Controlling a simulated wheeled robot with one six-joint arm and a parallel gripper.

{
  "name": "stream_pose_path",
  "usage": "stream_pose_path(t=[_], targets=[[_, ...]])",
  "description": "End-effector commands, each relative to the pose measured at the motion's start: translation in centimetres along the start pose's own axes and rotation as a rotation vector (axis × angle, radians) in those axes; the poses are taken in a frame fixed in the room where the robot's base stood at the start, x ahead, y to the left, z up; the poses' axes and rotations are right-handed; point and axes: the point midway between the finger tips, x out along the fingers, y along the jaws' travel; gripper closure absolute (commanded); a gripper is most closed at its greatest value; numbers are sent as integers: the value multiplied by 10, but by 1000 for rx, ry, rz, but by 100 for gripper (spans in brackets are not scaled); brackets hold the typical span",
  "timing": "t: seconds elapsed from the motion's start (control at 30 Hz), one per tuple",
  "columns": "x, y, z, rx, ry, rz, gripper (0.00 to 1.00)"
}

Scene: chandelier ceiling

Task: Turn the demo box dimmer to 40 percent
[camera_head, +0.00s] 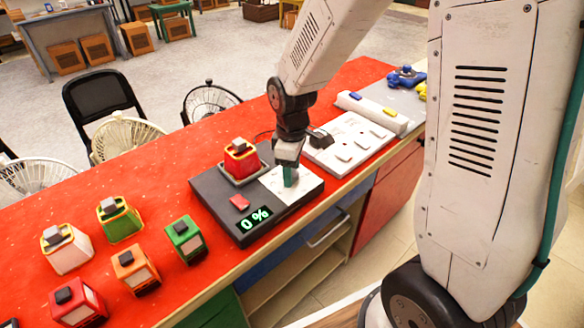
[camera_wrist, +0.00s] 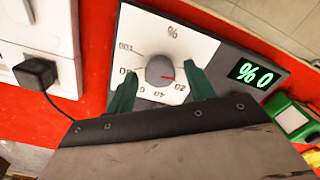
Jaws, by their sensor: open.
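The demo box (camera_head: 216,203) is a dark grey box on the red counter. Its display (camera_head: 254,219) reads 0 % in green and also shows in the wrist view (camera_wrist: 251,73). Printed numbers, including 20, 40 and 100, ring the knob. My gripper (camera_wrist: 162,85) is open, its two green fingers on either side of the knob. I cannot tell whether they touch it. In the head view my gripper (camera_head: 289,178) is over the plate and hides the knob.
A red and yellow lamp-like block (camera_head: 240,158) sits on the box beside a red button (camera_head: 239,202). Several similar coloured blocks stand to the left, including a green one (camera_head: 185,239). A white switch panel (camera_head: 348,143) with a black plug (camera_wrist: 36,72) and cord lies to the right.

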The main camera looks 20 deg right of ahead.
Motion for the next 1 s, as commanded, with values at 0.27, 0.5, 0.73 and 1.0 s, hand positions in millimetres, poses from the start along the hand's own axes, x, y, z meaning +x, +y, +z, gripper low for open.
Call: stream_pose_path(t=[0.27,0.5,0.73,1.0], targets=[[0,0,0,0,0,0,91],[0,0,0,27,0,0,91],[0,0,0,139,0,0,91],[-1,0,0,374,0,0,91]])
